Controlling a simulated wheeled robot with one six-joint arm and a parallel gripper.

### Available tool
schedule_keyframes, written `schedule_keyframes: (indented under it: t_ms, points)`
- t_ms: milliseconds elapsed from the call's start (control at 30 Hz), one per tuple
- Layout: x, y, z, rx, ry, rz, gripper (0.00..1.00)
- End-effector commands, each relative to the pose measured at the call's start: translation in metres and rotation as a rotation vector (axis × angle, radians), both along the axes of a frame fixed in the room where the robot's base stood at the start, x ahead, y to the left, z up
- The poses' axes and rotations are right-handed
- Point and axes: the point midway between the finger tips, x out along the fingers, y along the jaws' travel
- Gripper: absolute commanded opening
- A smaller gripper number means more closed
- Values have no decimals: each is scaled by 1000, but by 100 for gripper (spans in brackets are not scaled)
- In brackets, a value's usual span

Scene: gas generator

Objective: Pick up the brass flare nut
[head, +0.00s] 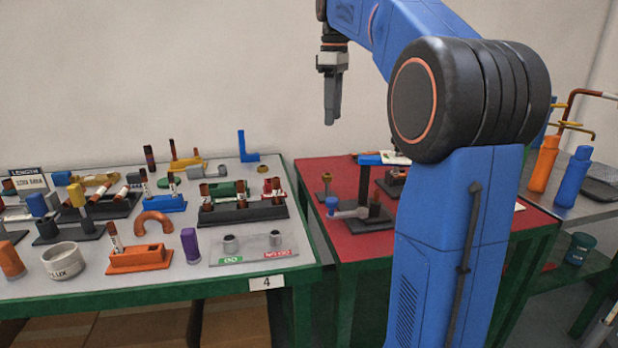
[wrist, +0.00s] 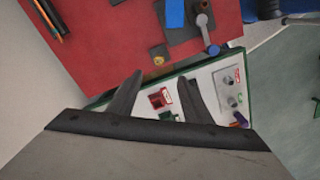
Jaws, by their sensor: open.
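A small brass-coloured piece, which looks like the brass flare nut (head: 326,178), sits on top of a short stand near the left side of the red table. It also shows in the wrist view (wrist: 159,60), beside a small dark square base and just beyond the fingertips in the picture. My gripper (head: 332,120) hangs pointing down, well above the tables, apart from the nut. In the wrist view its two fingers (wrist: 160,80) are spread with nothing between them.
The red table (head: 312,172) also carries a dark fixture (head: 368,222) with a blue knob, right of the nut. The grey table (head: 180,278) at left is crowded with blocks, tubes and a white LUX ring (head: 62,262). Orange (head: 544,165) and blue (head: 573,178) bottles stand at right.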

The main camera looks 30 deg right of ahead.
Motion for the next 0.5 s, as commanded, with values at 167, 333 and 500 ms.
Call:
schedule_keyframes:
  t_ms: [167, 333, 500]
  points:
    - [6, -6, -1, 3, 10, 19, 45]
    - [5, -5, -26, 4, 12, 19, 45]
    - [5, -5, -56, 3, 11, 19, 45]
